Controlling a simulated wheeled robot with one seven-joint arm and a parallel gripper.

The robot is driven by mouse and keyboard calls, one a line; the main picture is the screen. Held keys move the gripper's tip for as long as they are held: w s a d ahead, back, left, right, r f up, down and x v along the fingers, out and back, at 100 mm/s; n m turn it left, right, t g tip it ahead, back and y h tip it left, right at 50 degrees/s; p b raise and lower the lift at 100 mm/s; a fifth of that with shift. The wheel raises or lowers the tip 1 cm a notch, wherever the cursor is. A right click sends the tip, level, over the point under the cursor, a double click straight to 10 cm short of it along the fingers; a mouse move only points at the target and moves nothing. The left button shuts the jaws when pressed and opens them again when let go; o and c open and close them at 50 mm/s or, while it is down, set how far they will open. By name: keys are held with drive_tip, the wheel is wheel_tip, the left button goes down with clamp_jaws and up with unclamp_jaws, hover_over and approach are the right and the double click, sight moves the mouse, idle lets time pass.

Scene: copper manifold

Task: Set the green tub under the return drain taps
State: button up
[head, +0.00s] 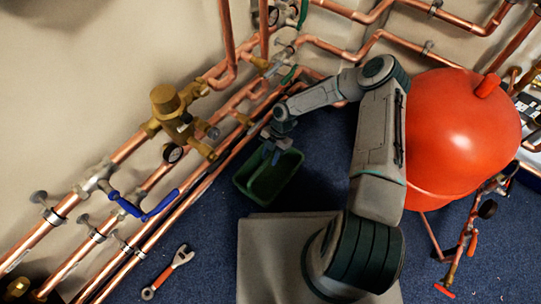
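The green tub (246,191) is near the middle of the head view, over the blue floor beside the copper pipes. I cannot tell whether it rests on the floor or hangs just above it. My gripper (275,153) points down at the tub's upper rim and overlaps it in the picture. The fingers are small and dark, so whether they grip the rim is unclear. Green-handled valves (289,75) sit on the pipes above the tub. I cannot tell which fittings are the return drain taps.
Copper pipes (160,173) run diagonally along the wall, with a brass valve (170,104) and blue lever handles (160,205). A red vessel (455,130) stands at right. A wrench (167,272) lies on the floor at lower left. Blue floor shows around the tub.

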drive_tip(key=shift+r, duration=0.15)
drive_tip(key=shift+r+p, duration=0.25)
drive_tip(key=shift+p, duration=0.05)
drive_tip(key=p+v, duration=0.3)
drive_tip(key=v, duration=0.8)
drive_tip(key=shift+d+r, duration=0.15)
drive_tip(key=shift+r, duration=0.15)
